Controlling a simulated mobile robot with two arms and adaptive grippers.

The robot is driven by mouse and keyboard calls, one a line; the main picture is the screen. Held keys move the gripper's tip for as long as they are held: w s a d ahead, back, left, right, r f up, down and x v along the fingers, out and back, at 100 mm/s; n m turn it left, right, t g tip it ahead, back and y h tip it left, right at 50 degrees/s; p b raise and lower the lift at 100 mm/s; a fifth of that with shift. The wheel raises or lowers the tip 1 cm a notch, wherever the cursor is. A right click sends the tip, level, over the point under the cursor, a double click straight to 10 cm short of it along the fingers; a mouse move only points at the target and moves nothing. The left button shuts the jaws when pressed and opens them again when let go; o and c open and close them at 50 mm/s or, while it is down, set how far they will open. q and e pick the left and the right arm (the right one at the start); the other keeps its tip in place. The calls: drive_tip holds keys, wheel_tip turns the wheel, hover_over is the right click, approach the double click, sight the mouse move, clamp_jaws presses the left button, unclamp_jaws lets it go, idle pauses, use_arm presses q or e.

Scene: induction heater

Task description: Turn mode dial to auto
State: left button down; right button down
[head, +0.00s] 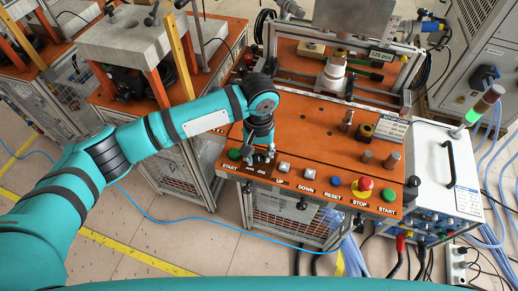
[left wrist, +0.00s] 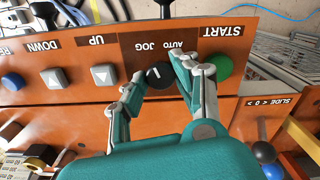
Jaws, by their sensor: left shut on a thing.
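The mode dial (left wrist: 157,76) is a small black knob with a short white mark, on the orange control panel beside the green START button (left wrist: 216,68). The labels AUTO and JOG appear next to it, upside down in the left wrist view. My left gripper (left wrist: 158,70) is shut on the dial, one finger on each side. I cannot tell for sure which label the mark points to. In the head view my left gripper (head: 259,157) reaches down to the panel's front left and hides most of the dial.
UP (head: 284,168) and DOWN (head: 309,173) buttons sit right of the dial, then a blue RESET button (head: 336,181) and a red STOP button (head: 364,185). A white power box (head: 433,170) stands at the right. A blue cable (head: 190,221) crosses the floor.

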sight(259, 157)
use_arm(q)
drive_tip(key=m+p, duration=0.2)
drive_tip(key=m, duration=0.1)
drive_tip(key=m+p, duration=0.1)
drive_tip(key=p, duration=0.1)
drive_tip(key=shift+r, duration=0.25)
drive_tip(key=m+p, duration=0.2)
drive_tip(key=m, duration=0.1)
drive_tip(key=shift+f+m+p, duration=0.15)
drive_tip(key=shift+m+p, duration=0.5)
drive_tip(key=shift+m, duration=0.85)
drive_tip(key=c, duration=1)
unclamp_jaws()
wheel_tip(259, 157, up, 12)
drive_tip(key=shift+f, duration=0.1)
